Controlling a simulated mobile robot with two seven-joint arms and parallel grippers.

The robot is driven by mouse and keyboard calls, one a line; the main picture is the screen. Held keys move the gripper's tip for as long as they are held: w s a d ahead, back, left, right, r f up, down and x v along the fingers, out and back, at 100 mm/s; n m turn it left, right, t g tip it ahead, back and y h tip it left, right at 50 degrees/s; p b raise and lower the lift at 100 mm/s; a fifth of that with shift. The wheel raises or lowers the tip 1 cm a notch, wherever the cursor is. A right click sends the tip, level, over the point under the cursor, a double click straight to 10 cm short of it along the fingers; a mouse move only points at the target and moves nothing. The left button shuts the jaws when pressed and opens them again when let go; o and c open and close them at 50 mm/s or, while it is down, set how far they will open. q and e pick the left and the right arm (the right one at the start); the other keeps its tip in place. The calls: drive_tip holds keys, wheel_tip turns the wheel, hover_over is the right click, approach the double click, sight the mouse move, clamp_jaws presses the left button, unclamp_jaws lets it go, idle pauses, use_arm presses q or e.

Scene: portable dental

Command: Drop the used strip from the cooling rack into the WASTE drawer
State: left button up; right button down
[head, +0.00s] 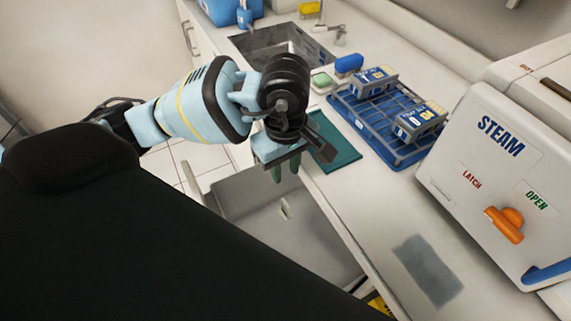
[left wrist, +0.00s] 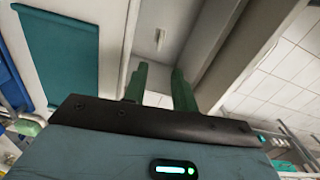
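My left gripper (head: 285,170) hangs over an open drawer (head: 240,190) below the counter edge. Its green fingers stand apart with nothing visible between them; the left wrist view shows this gap (left wrist: 160,88). A small pale strip (head: 285,208) lies on the drawer floor below the fingers, and it also shows in the left wrist view (left wrist: 160,38). No WASTE label is readable on this drawer. The blue wire rack (head: 408,154) on the counter holds two blue-and-grey labelled boxes (head: 373,82) (head: 418,121); no loose strip is visible on it. My right gripper is out of view.
A teal mat (head: 338,160) lies on the counter beside the gripper, with a green-topped dish (head: 321,80) and blue block (head: 349,64) behind. The white STEAM unit (head: 480,175) stands right. A sink (head: 270,45) is at the back. A grey pad (head: 428,270) lies in front.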

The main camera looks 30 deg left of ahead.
use_arm(q)
wheel_tip(320, 180, up, 8)
drive_tip(key=shift+f, duration=0.1)
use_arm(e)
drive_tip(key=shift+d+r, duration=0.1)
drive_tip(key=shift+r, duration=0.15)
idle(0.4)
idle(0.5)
